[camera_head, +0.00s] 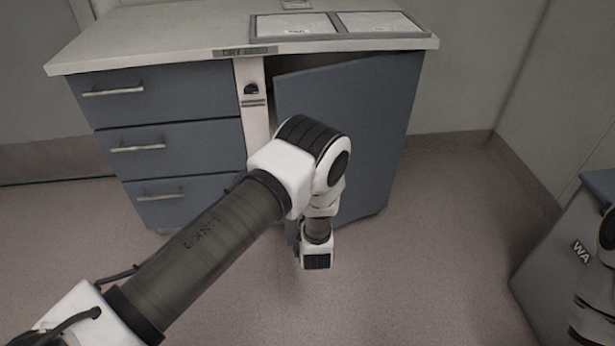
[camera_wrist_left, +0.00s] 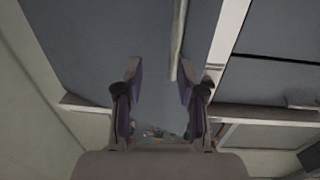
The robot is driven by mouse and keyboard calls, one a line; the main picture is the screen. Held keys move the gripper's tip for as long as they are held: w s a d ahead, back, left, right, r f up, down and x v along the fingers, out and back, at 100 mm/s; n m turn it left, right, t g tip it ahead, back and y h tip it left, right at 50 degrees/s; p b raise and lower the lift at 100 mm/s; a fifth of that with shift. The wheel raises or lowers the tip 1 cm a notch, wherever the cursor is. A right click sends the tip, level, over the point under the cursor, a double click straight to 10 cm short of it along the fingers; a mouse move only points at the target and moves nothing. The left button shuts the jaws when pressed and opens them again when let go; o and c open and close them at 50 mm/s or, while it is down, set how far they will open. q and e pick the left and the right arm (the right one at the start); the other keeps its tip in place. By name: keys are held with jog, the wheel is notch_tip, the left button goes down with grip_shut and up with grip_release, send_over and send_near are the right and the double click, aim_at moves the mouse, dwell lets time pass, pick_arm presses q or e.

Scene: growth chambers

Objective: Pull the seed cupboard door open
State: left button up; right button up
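The seed cupboard door (camera_head: 350,110) is a blue-grey panel on the right of the cabinet. It stands ajar, its left edge swung out and a dark gap along its top. In the left wrist view the door (camera_wrist_left: 90,40) fills much of the picture. A long pale bar handle (camera_wrist_left: 178,40) runs down it. My left gripper (camera_wrist_left: 160,76) is open, its fingers apart. The handle's end lies close to the inner side of the right-hand finger; I cannot tell whether they touch. In the head view my left arm's wrist hides the handle and fingers.
Three drawers (camera_head: 140,147) with bar handles sit left of the door. Trays (camera_head: 335,25) lie on the pale worktop (camera_head: 180,30). A blue-grey unit (camera_head: 550,260) marked "WA" stands at the right. The floor (camera_head: 440,230) right of the door is clear.

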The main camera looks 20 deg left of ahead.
pick_arm(q)
jog(key=shift+d+p+v, duration=0.25)
jog(key=shift+p+v, duration=0.45)
jog(key=shift+v, duration=1.15)
jog(key=shift+w, duration=0.15)
